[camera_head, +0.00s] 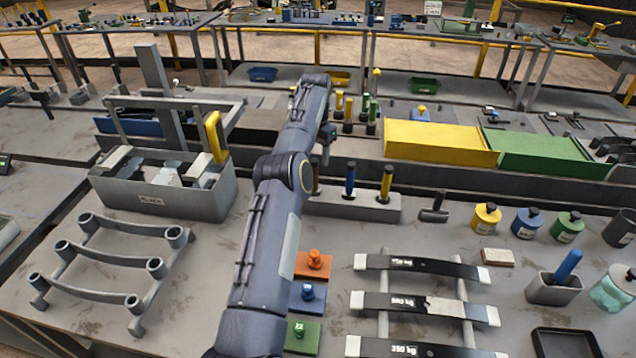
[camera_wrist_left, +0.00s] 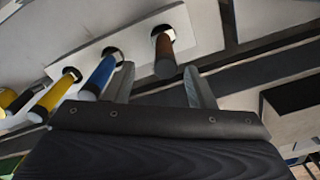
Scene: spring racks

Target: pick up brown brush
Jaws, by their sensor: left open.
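The brown brush (camera_wrist_left: 165,57) stands in a hole of a pale grey holder block (camera_head: 352,207). In the head view its brown handle (camera_head: 316,180) shows just right of my arm, partly hidden. My left gripper (camera_head: 326,158) points down over that end of the block. In the left wrist view the two fingers of my left gripper (camera_wrist_left: 158,72) are apart, with the brown handle's end showing between them. No contact is visible, and how deep the handle sits between the fingers is unclear. My right gripper is not in view.
A blue-handled brush (camera_head: 350,181) and a yellow-handled brush (camera_head: 386,184) stand in the same block. A dark hammer-like tool (camera_head: 434,208) lies right of it. A grey crate (camera_head: 165,195) stands left of my arm. A yellow box (camera_head: 440,140) and green box (camera_head: 540,150) lie behind.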

